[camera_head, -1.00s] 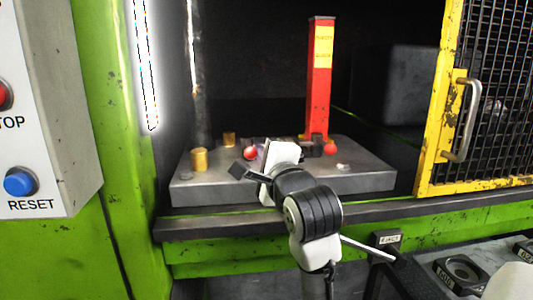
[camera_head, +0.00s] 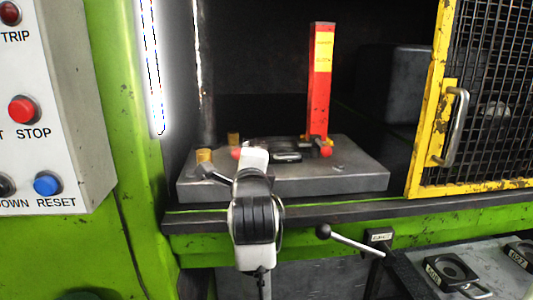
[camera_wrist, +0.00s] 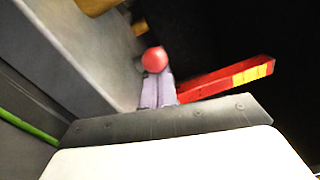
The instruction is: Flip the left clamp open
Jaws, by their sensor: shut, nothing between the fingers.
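The left clamp shows mainly as a red ball knob (camera_head: 236,153) just left of my white wrist in the head view; the rest of it is mostly hidden behind my arm. In the wrist view its red knob (camera_wrist: 154,59) sits at the end of pale bars, just beyond the dark edge of my gripper. In the wrist view my gripper (camera_wrist: 165,122) crosses the lower part of the picture. I cannot tell whether it touches the clamp.
A second red knob (camera_head: 325,152) sits by the foot of the upright red post (camera_head: 321,75). Brass pins (camera_head: 204,156) stand on the left. A yellow mesh guard (camera_head: 431,115) is on the right, a button panel (camera_head: 50,110) on the left.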

